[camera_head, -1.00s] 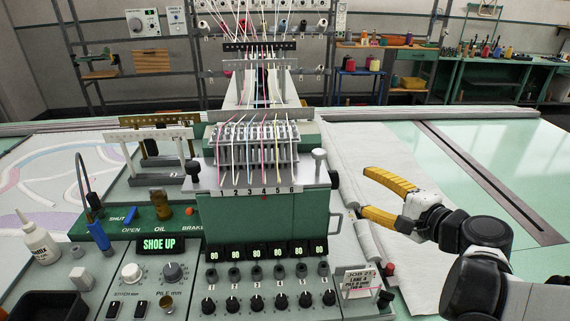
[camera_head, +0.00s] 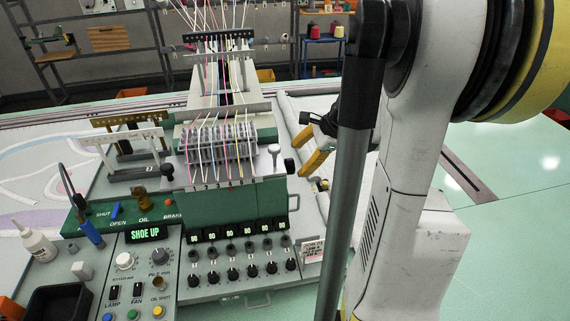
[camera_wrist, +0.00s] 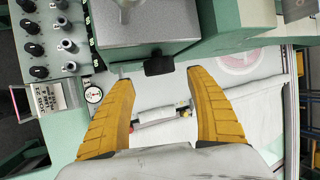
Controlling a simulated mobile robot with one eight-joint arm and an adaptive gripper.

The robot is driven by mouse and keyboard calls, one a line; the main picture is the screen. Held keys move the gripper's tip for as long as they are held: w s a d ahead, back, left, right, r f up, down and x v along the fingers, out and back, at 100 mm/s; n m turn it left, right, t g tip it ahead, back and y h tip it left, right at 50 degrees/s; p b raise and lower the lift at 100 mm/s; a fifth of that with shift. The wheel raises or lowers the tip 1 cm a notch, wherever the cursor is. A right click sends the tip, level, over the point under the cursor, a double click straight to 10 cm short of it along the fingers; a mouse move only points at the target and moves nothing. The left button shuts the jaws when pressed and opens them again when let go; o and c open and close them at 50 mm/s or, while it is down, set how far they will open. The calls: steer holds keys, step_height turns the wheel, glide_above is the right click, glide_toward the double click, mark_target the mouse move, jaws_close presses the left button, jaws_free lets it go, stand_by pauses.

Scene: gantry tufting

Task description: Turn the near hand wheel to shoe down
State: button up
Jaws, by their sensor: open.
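The black hand wheel (camera_head: 290,165) is on the right side of the green tufting head (camera_head: 235,210), below a grey knob. In the wrist view a dark block (camera_wrist: 159,66), which looks like this wheel seen edge-on, juts from the machine's side. My gripper (camera_head: 298,160) has yellow fingers and is open and empty. It is just right of the wheel, and in the wrist view its fingertips (camera_wrist: 159,78) stand on either side of the block, with clear gaps. I cannot tell the depth between them. The display (camera_head: 146,231) reads SHOE UP.
A row of black knobs (camera_head: 234,274) runs along the front panel. A small job card (camera_head: 312,250) stands at its right end. A white cloth roll (camera_wrist: 158,130) lies beneath my fingers. My arm hides much of the right side of the head view.

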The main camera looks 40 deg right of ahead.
mark_target(292, 166)
steer(key=x, duration=0.5)
steer(key=shift+w+f, duration=0.15)
steer(key=shift+f, duration=0.05)
steer(key=shift+b, duration=0.3)
steer(key=c, duration=1.2)
